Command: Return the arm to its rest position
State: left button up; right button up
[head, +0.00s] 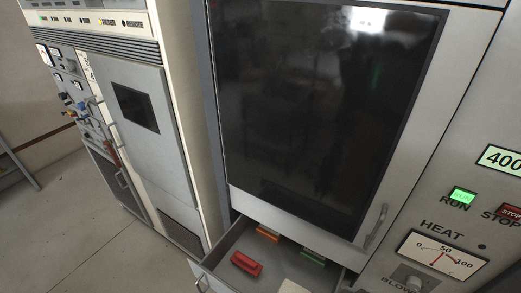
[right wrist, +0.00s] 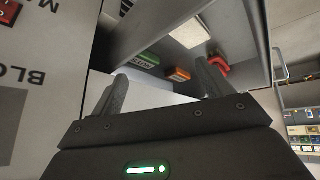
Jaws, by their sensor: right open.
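My right gripper (right wrist: 163,76) shows in the right wrist view with its two dark fingers spread apart and nothing between them. An open drawer (head: 222,247) below the dark glass door holds a red block (head: 246,263), an orange block (head: 268,233), a green block (head: 313,257) and a white flat piece (head: 293,287). The right wrist view, turned upside down, shows the red (right wrist: 218,62), orange (right wrist: 178,75) and green (right wrist: 146,60) blocks beyond the fingers. Neither gripper shows in the head view.
A dark-glass cabinet door (head: 320,110) with a handle (head: 377,226) stands above the drawer. The panel on the right carries a green lit RUN button (head: 462,196), a red STOP button (head: 511,212) and a HEAT meter (head: 442,254). Open floor (head: 75,220) lies on the left.

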jog(key=s+d+f+m+g+h, duration=0.1)
jog(key=s+d+m+g, duration=0.3)
jog(key=s, duration=0.6)
notch_tip(320, 180, down, 32)
jog(key=n+b, duration=0.1)
jog(key=b, duration=0.5)
jog(key=s+d+f+g+b, duration=0.1)
jog(key=s+d+f+b, duration=0.1)
jog(key=s+f, duration=0.6)
jog(key=s+d+f+b, duration=0.1)
jog(key=s+f+b, duration=0.1)
jog(key=s+f, duration=0.7)
notch_tip(320, 180, down, 3)
jog(key=shift+d+f+g+h, duration=0.1)
jog(key=shift+d+g+h, duration=0.2)
jog(key=shift+d+g, duration=0.1)
jog(key=shift+c, duration=0.5)
